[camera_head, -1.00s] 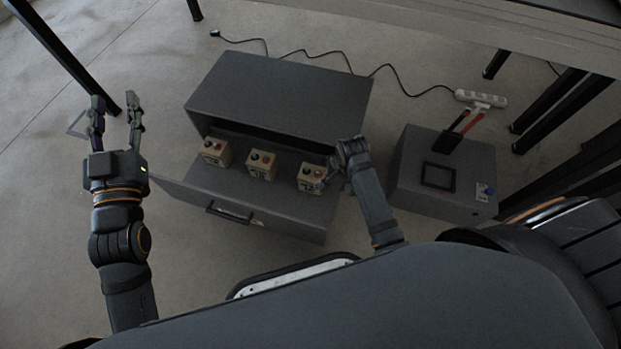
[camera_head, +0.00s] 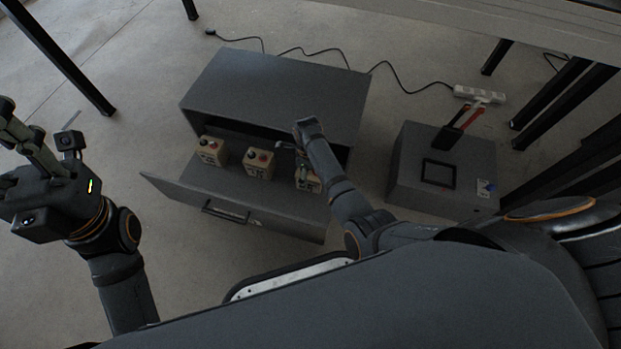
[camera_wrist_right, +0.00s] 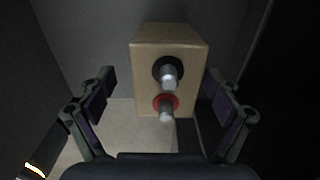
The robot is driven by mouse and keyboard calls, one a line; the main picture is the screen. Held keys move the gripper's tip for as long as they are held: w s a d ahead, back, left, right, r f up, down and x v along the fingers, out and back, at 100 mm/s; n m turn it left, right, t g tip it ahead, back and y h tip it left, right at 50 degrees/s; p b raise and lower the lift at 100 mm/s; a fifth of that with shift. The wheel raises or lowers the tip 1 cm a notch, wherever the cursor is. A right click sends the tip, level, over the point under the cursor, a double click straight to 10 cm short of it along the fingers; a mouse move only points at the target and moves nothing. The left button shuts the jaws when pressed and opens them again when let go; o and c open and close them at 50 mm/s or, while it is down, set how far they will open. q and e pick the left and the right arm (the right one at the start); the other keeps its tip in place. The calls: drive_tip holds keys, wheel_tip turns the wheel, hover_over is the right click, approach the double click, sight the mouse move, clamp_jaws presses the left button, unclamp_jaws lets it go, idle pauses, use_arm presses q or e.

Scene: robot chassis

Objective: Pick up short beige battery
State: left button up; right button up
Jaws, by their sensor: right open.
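Three beige batteries with black and red terminals stand in the open drawer: a left one (camera_head: 211,152), a middle one (camera_head: 259,164) and a right one (camera_head: 308,184). My right gripper (camera_head: 294,158) is over the right battery and partly hides it. In the right wrist view, a beige battery (camera_wrist_right: 168,46) is ahead of my open right gripper (camera_wrist_right: 160,92), centred between the fingers with gaps on both sides. My left gripper (camera_head: 8,140) is at the left edge, away from the drawer, with its fingertips partly cut off.
The grey drawer (camera_head: 190,187) is pulled out of a grey cabinet (camera_head: 265,88), whose top overhangs its back. A grey box (camera_head: 410,160) with a black-and-red handled item stands to the right. A white power strip (camera_head: 478,94) and cable lie behind. Table legs stand at both sides.

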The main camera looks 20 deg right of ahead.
drive_tip(key=f+b, duration=0.3)
drive_tip(key=d+f+b, duration=0.1)
drive_tip(key=f, duration=0.1)
drive_tip(key=shift+w+f, duration=0.1)
drive_tip(key=shift+f, duration=0.05)
drive_tip(key=shift+c, duration=0.2)
drive_tip(key=c, duration=1.7)
drive_tip(key=shift+w+a+r, duration=0.1)
drive_tip(key=shift+r, duration=0.15)
drive_tip(key=shift+c, duration=0.8)
